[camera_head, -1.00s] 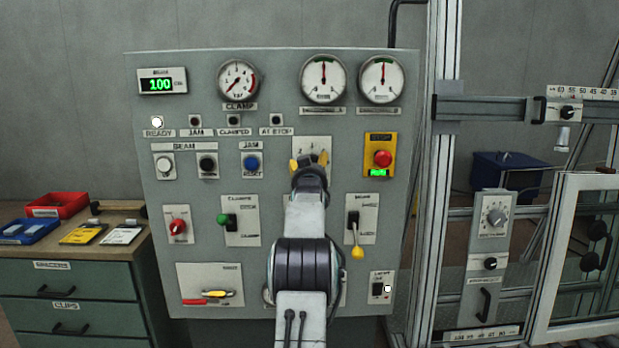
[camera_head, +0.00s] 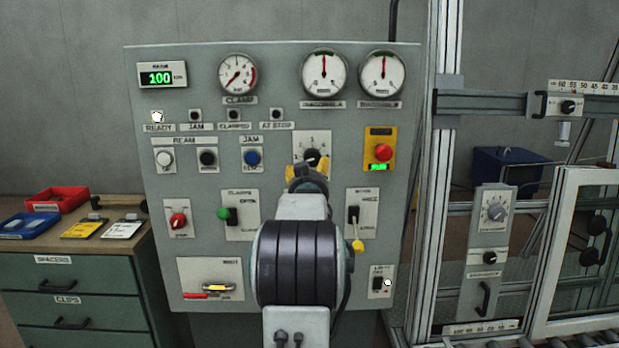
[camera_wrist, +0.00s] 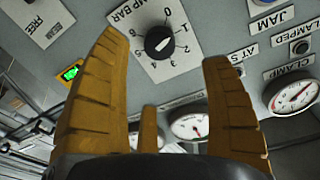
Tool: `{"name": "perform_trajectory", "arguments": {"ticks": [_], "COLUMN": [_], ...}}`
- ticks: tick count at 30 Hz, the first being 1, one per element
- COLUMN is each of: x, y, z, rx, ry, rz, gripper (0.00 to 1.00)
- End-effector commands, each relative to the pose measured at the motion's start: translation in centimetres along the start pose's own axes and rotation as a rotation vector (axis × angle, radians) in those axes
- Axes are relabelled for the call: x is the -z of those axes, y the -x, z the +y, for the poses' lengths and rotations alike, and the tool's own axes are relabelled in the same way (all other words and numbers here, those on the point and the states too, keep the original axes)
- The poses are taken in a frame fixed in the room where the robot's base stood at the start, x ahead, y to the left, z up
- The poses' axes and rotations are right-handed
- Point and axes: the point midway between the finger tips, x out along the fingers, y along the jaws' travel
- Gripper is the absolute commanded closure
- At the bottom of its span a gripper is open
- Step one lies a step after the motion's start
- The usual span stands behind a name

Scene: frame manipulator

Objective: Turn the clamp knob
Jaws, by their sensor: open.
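The clamp knob (camera_wrist: 158,42) is a round black knob with a white pointer line, on a white plate (camera_wrist: 180,62) lettered "MP BAR" with a numbered scale. In the wrist view it sits at the top middle, beyond and between my fingers. The pointer lies near the 1 and 2 side. My gripper (camera_wrist: 162,75) is open, with its yellow fingers spread and nothing between them. In the head view the clamp knob (camera_head: 312,156) shows just above my gripper (camera_head: 307,168), whose fingertips overlap the plate's lower part. I cannot tell how far the fingertips are from the panel.
The grey panel (camera_head: 150,120) carries gauges, buttons and switches. A red button on a yellow plate (camera_head: 380,150) is right of the knob. A green-ended lever (camera_head: 224,214) and a yellow-ended lever (camera_head: 357,246) stick out lower down. A frame post (camera_head: 440,180) stands at the right.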

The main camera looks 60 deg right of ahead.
Motion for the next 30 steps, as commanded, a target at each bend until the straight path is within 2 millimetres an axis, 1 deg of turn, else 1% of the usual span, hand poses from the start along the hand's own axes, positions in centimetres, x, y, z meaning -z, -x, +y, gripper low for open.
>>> {"name": "perform_trajectory", "arguments": {"ticks": [3, 7, 19, 23, 27, 30], "x": [0.0, -0.1, -0.1, 0.7, 1.3, 0.8], "y": [0.8, 1.2, 1.3, 1.3, 0.7, -0.3], "z": [0.0, 0.0, 0.0, -0.2, -0.2, 0.0], "rx": [0.001, 0.001, 0.0, 0.0, -0.009, -0.022], "ry": [0.0, 0.0, 0.0, 0.0, 0.0, 0.0], "rz": [0.0, 0.0, -0.001, 0.0, -0.028, -0.07], "gripper": [0.27, 0.27, 0.26, 0.26, 0.26, 0.26]}}
